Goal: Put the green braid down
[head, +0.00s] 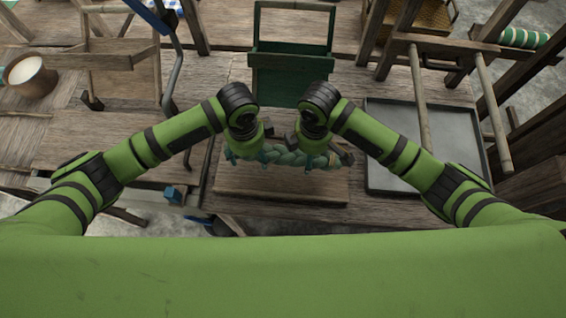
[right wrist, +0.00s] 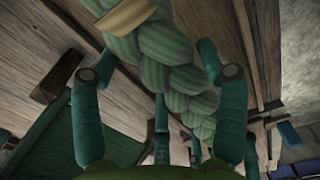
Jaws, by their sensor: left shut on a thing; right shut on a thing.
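The green braid (head: 288,158) is a thick, pale-green plaited length lying left to right between my grippers, over a wooden board (head: 240,187). My left gripper (head: 247,157) is shut on its left part. My right gripper (head: 318,158) is shut on its right part. In the right wrist view the braid (right wrist: 168,75) runs between the teal fingers of my right gripper (right wrist: 158,74), with a tan band (right wrist: 122,17) around it near the top. The arms hide parts of the braid in the head view. I cannot tell whether it touches the board.
A dark green open box (head: 290,82) stands just behind the grippers. A grey tray (head: 385,178) lies to the right, with wooden loom bars (head: 420,98) above it. A brown pot (head: 28,76) stands far left. A striped green roll (head: 522,38) is at the back right.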

